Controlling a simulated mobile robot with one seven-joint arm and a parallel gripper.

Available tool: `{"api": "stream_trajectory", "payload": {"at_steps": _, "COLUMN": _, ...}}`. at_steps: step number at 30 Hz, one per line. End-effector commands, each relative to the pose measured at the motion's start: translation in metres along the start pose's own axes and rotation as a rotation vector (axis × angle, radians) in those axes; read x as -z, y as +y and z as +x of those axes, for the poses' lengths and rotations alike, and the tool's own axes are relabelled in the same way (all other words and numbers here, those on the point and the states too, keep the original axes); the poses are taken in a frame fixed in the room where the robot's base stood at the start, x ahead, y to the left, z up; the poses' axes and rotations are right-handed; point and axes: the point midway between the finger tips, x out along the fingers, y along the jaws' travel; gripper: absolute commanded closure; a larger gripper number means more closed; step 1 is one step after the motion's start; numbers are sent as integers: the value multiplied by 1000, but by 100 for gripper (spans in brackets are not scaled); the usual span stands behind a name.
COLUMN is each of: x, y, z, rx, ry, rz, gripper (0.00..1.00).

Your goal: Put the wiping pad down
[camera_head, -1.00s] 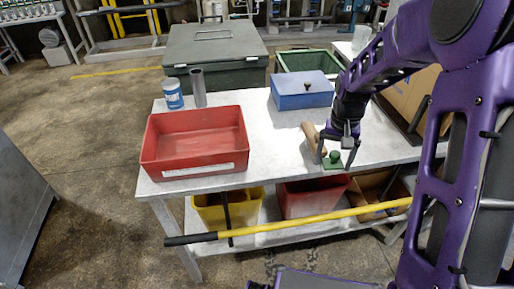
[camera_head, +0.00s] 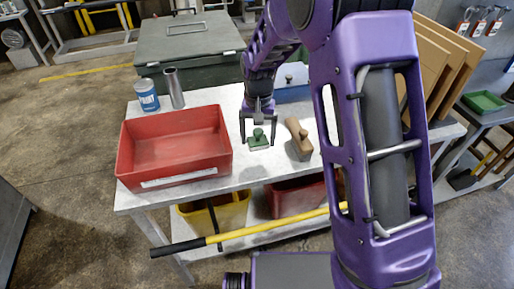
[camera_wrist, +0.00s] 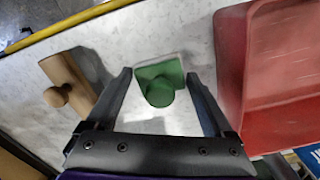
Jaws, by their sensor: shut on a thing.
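The wiping pad is a small green square pad (camera_head: 258,143) with a round green knob on top. In the wrist view the pad (camera_wrist: 160,82) lies between the two dark fingers of my gripper (camera_wrist: 159,73), knob toward the camera. The pad is level, low over or on the grey-white table (camera_head: 238,178), between the red tray and a wooden block. I cannot tell whether its underside touches the table.
The red tray (camera_head: 131,178) stands left of the pad. The wooden block with a knob (camera_head: 299,139) is close on the right. A blue box (camera_head: 292,93) sits behind. A paint can (camera_head: 147,95) and a grey cylinder (camera_head: 174,88) stand at the back left. A yellow-handled tool (camera_head: 270,226) crosses the front.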

Motion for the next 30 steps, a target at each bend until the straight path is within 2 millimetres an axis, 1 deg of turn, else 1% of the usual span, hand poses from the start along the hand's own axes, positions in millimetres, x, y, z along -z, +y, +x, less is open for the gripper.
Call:
{"api": "stream_trajectory", "payload": {"at_steps": 5, "x": 0, "y": 0, "z": 14, "rx": 0, "ry": -1, "rz": 0, "gripper": 58}}
{"api": "stream_trajectory", "payload": {"at_steps": 9, "x": -1, "y": 0, "z": 35, "rx": -1, "ry": -3, "rz": 0, "gripper": 58}}
{"api": "stream_trajectory", "payload": {"at_steps": 11, "x": -1, "y": 0, "z": 41, "rx": -1, "ry": -2, "rz": 0, "gripper": 58}}
{"api": "stream_trajectory", "payload": {"at_steps": 18, "x": 0, "y": 0, "z": 42, "rx": 1, "ry": 1, "rz": -1, "gripper": 58}}
{"api": "stream_trajectory", "payload": {"at_steps": 22, "x": 0, "y": 0, "z": 46, "rx": 0, "ry": 1, "rz": 0, "gripper": 58}}
{"api": "stream_trajectory", "payload": {"at_steps": 23, "x": 0, "y": 0, "z": 45, "rx": 0, "ry": 1, "rz": 0, "gripper": 10}}
{"api": "stream_trajectory", "payload": {"at_steps": 24, "x": 0, "y": 0, "z": 45, "rx": 0, "ry": 1, "rz": -1, "gripper": 3}}
{"api": "stream_trajectory", "payload": {"at_steps": 25, "x": 0, "y": 0, "z": 45, "rx": 0, "ry": 1, "rz": -1, "gripper": 0}}
{"api": "stream_trajectory", "payload": {"at_steps": 30, "x": 0, "y": 0, "z": 45, "rx": 0, "ry": 0, "rz": 0, "gripper": 0}}
